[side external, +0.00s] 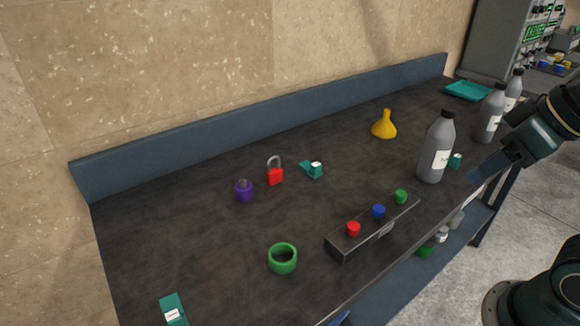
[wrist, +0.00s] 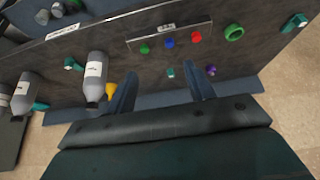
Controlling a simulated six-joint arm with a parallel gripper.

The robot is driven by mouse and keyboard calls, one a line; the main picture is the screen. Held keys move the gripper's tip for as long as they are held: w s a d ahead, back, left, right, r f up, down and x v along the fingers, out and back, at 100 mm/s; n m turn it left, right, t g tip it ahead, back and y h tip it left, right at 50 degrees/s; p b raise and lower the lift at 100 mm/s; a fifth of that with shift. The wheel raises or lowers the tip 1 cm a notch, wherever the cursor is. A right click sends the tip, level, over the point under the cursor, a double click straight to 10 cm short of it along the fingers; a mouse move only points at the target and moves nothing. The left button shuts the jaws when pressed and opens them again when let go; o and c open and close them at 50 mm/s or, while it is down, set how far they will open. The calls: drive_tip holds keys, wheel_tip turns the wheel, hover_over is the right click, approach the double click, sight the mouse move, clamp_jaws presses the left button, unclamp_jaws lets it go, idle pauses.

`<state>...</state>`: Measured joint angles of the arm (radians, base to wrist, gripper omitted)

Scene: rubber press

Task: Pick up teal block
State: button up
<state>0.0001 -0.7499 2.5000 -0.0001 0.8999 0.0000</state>
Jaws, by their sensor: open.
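Several small teal pieces with white labels lie on the dark bench, and I cannot tell which one is meant. One teal block (side external: 173,309) is at the front left; it also shows at the top right of the wrist view (wrist: 294,22). A teal piece (side external: 311,170) lies mid-bench beside the red padlock; in the wrist view it shows (wrist: 171,73) between the fingers, well beyond them. Another teal block (side external: 455,160) is partly hidden behind a grey bottle. My gripper (side external: 478,178) is open and empty at the right, above the bench edge; its fingers (wrist: 160,72) are spread.
A button box (side external: 341,246) with red, blue and green buttons stands near the front edge. Grey bottles (side external: 436,150) stand close to my gripper. A yellow funnel (side external: 384,127), red padlock (side external: 275,177), purple item (side external: 243,190) and green ring (side external: 282,266) stand apart. Bare bench lies at left.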

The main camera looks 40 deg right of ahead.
drive_tip(key=shift+c, duration=0.4)
drive_tip(key=w+a+r+n+g+y, duration=0.25)
drive_tip(key=w+a+n, duration=0.65)
drive_tip(key=w+a, duration=0.7)
drive_tip(key=w+a+f+n+g+y, duration=0.15)
drive_tip(key=a+f+n, duration=0.35)
drive_tip(key=a, duration=0.7)
drive_tip(key=w+a+f+n+g+y, duration=0.1)
drive_tip(key=w+a+f+n, duration=0.35)
drive_tip(key=a, duration=0.85)
drive_tip(key=shift+m, duration=0.75)
drive_tip(key=shift+s+a+f, duration=0.3)
drive_tip(key=shift+a+f, duration=0.15)
drive_tip(key=shift+f, duration=1.2)
drive_tip(key=shift+s+a+f, duration=0.25)
drive_tip(key=shift+a+f, duration=0.2)
drive_tip(key=shift+f, duration=1.15)
drive_tip(key=shift+s+a+f, duration=0.3)
drive_tip(key=shift+a+f, duration=0.15)
drive_tip(key=shift+f, duration=1.2)
drive_tip(key=shift+f, duration=0.1)
